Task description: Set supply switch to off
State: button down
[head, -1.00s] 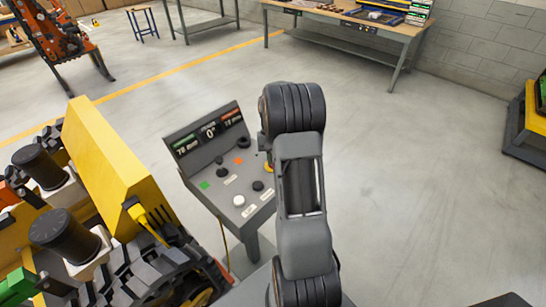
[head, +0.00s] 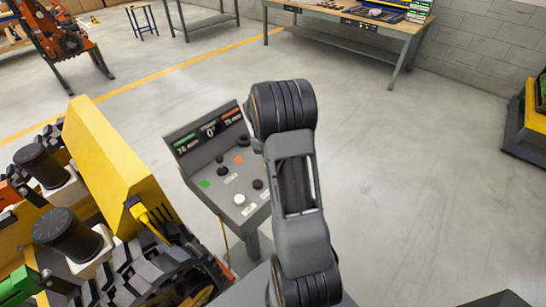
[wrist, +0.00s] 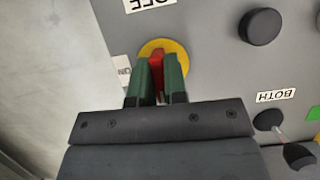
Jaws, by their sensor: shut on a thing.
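The supply switch shows in the wrist view as a red handle (wrist: 156,62) on a round yellow base plate (wrist: 179,52). My gripper (wrist: 160,80) has its two green fingers on either side of the red handle, shut on it. A white label reading OFF, upside down, lies above the yellow plate in the wrist view, and an ON label (wrist: 123,70) lies at its left. In the head view my arm hides the switch and my gripper. The grey control panel (head: 200,170) stands left of my arm there.
The panel also carries a black knob (wrist: 260,27) and a lever (wrist: 285,135) by a BOTH label (wrist: 275,96). A yellow tracked machine (head: 110,150) stands close at the left. A workbench (head: 350,25) is at the back.

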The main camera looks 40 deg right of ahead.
jog(key=shift+w, duration=0.1)
dwell(0.5)
jog(key=c, duration=1.2)
grip_release()
jog(key=shift+o, duration=0.2)
jog(key=v, duration=1.3)
jog(key=shift+r+b, duration=0.3)
jog(key=shift+r, duration=0.1)
jog(key=shift+w+a, duration=0.1)
